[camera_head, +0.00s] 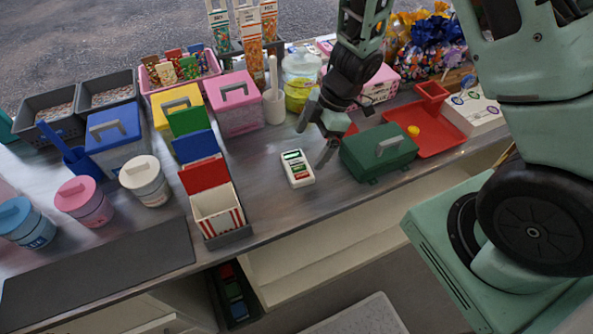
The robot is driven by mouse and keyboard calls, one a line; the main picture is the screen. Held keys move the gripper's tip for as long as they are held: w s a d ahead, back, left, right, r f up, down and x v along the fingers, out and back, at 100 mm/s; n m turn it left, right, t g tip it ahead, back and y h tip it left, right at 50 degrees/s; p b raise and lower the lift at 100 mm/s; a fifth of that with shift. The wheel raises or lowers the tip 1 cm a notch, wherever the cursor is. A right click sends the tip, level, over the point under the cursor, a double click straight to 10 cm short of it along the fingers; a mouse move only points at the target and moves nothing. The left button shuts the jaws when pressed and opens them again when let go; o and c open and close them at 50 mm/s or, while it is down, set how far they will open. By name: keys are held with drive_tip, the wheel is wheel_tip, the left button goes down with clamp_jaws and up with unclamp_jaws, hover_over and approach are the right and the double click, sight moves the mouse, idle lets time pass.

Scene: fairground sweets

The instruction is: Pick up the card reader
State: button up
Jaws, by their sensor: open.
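The card reader (297,168) is a small white device with a dark screen and dark and coloured marks on its face. It lies flat on the grey counter near the middle, to the right of the striped box. My gripper (318,139) hangs from my arm just above and to the right of the card reader, pointing down. It is open and nothing shows between its fingers. The card reader is fully visible; whether a finger is touching it I cannot tell.
A dark green box with a handle (378,152) stands close on the right. A red tray (437,125) lies beyond it. A holder of coloured boxes, with a red-and-white striped box (217,211) in front, stands left. A white pestle-like stick in a cup (273,105) stands behind. The counter's front edge is near.

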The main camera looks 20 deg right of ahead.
sight(298, 163)
drive_tip(key=shift+a+b+x, duration=0.1)
drive_tip(key=shift+b+x, duration=0.25)
drive_tip(key=shift+x, duration=1.4)
drive_tip(key=shift+a+b+x, duration=0.15)
drive_tip(key=shift+b+x, duration=0.15)
drive_tip(key=shift+x, duration=1.45)
drive_tip(key=shift+r, duration=0.15)
drive_tip(key=c, duration=0.8)
